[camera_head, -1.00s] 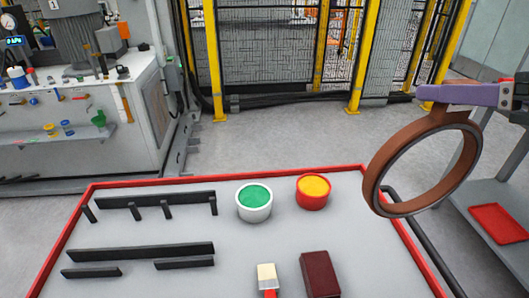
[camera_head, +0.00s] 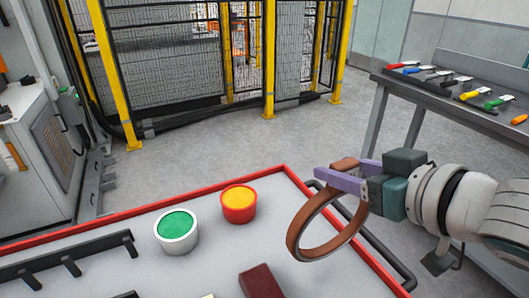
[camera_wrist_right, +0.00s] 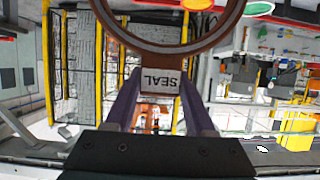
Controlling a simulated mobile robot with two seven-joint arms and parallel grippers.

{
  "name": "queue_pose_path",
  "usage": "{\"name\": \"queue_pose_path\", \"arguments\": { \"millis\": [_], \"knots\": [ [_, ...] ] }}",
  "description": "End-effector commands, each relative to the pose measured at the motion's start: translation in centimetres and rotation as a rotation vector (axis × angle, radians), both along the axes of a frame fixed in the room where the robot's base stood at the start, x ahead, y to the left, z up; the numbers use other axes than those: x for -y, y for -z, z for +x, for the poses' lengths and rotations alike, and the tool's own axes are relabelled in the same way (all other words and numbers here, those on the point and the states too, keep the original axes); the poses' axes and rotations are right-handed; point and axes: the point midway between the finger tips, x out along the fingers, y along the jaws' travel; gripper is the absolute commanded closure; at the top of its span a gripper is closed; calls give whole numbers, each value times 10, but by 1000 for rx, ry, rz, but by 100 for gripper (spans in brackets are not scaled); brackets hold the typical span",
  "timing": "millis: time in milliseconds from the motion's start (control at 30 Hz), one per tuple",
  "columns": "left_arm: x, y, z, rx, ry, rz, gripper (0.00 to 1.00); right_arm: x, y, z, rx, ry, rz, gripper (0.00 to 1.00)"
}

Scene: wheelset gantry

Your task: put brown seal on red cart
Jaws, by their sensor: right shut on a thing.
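The brown seal (camera_head: 327,222) is a ring with a tab, held in the purple fingers of my right gripper (camera_head: 343,172). It hangs tilted over the right part of the red cart (camera_head: 150,220), which has a grey top and a red rim. I cannot tell whether the ring's lower edge touches the cart. My left gripper is not in view.
On the cart stand a white pot with green content (camera_head: 176,232), a red pot with yellow content (camera_head: 239,205), a dark red block (camera_head: 260,282) and black racks (camera_head: 65,262). A bench with coloured-handled tools (camera_head: 460,90) stands at the right. A black cart handle (camera_head: 385,250) runs along the right edge.

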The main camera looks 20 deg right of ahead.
Motion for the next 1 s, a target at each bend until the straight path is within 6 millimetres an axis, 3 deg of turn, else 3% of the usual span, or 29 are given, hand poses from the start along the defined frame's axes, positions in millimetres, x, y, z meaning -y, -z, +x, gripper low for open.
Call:
{"name": "queue_pose_path", "arguments": {
  "millis": [400, 800, 833, 1000],
  "knots": [
    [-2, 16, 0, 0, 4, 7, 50, 0, 48, 1, 3, 1, 2, 100],
    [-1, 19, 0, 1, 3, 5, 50, 0, 52, 1, 3, 0, 1, 100],
    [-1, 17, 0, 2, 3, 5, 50, 0, 52, 1, 2, 1, 1, 42],
    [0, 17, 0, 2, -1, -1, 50, 0, 51, 0, 1, 1, 1, 23]
  ]
}}
